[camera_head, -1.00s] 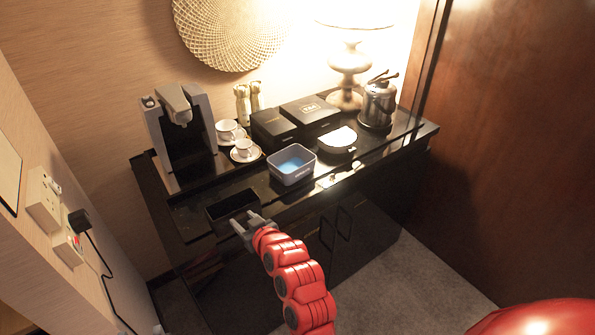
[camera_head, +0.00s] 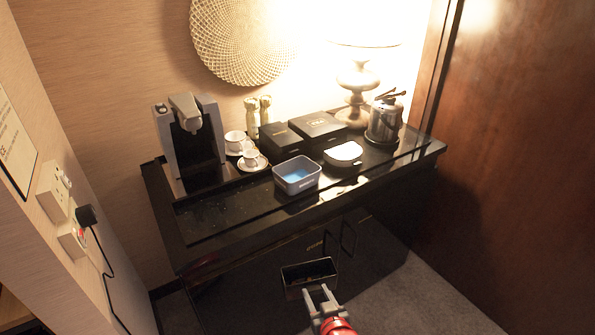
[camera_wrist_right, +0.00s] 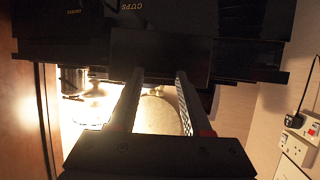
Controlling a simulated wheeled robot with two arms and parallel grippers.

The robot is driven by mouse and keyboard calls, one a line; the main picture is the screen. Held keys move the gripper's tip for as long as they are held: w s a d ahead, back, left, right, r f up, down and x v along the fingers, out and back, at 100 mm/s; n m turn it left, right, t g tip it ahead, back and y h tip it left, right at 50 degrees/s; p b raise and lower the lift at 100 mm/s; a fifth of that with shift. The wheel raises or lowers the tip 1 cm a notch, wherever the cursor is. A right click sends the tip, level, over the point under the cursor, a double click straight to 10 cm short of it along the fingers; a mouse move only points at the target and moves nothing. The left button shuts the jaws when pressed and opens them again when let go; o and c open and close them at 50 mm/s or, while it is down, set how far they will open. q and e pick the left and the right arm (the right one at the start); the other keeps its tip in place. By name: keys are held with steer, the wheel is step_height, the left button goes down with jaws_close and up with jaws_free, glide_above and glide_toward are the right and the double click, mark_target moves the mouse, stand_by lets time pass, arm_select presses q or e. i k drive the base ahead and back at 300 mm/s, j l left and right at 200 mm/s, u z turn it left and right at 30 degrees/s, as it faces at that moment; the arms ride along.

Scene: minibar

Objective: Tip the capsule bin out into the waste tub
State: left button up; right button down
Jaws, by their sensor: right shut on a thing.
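The capsule bin (camera_head: 292,290) is a small black open-topped box. My right gripper (camera_head: 319,292) is shut on its near wall and holds it in the air in front of the cabinet, below the counter top. The bin looks upright, and its dark inside shows too dimly to tell the contents. In the right wrist view the fingers (camera_wrist_right: 160,90) reach to a dark block that appears to be the bin (camera_wrist_right: 160,58). The waste tub (camera_head: 297,186), grey with a blue inside, stands on the counter, behind and above the bin. My left gripper is not in view.
The coffee machine (camera_head: 190,140) stands left on the black counter (camera_head: 225,212), with cups (camera_head: 250,158) beside it. Black boxes (camera_head: 317,127), a round dark item with a white top (camera_head: 343,153), a kettle (camera_head: 384,118) and a lamp (camera_head: 357,80) stand right. The counter's front left is clear.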

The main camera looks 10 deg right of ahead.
mark_target(295, 176)
steer(key=i+l, duration=0.1)
steer(key=l, duration=0.2)
steer(key=i+l, duration=0.1)
steer(key=l, duration=0.25)
steer(key=i+l, duration=0.1)
steer(key=l, duration=0.2)
steer(key=i+l, duration=0.15)
steer(key=l, duration=0.15)
